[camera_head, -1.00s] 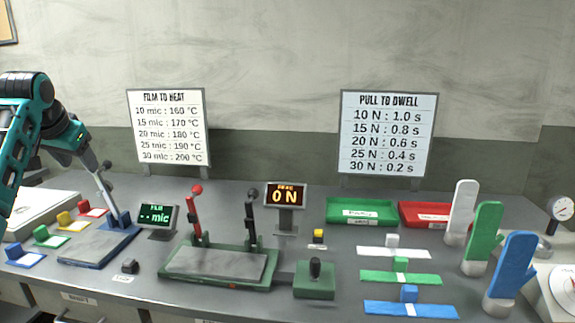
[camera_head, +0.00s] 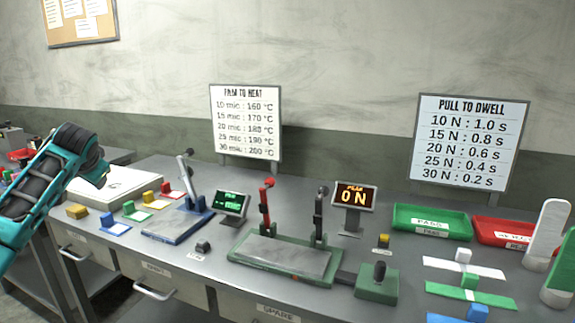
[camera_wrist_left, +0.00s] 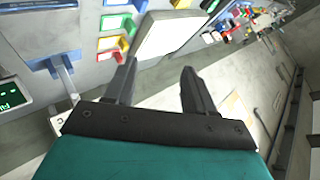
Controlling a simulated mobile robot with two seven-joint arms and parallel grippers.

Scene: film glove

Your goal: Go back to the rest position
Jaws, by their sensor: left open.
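My left arm (camera_head: 42,182) comes in from the left in the head view; its gripper is not visible there. In the left wrist view my left gripper (camera_wrist_left: 160,82) has its two dark fingers apart with nothing between them. Beyond the fingers are a white flat panel (camera_wrist_left: 172,34) and the grey bench. My right gripper is in neither view.
The bench holds a blue-based lever press (camera_head: 178,222), a green sealing press (camera_head: 285,258), a green tray (camera_head: 432,222) and a red tray (camera_head: 490,232). Two signs, film to heat (camera_head: 246,122) and pull to dwell (camera_head: 468,140), stand behind. Drawers (camera_head: 160,285) line the front.

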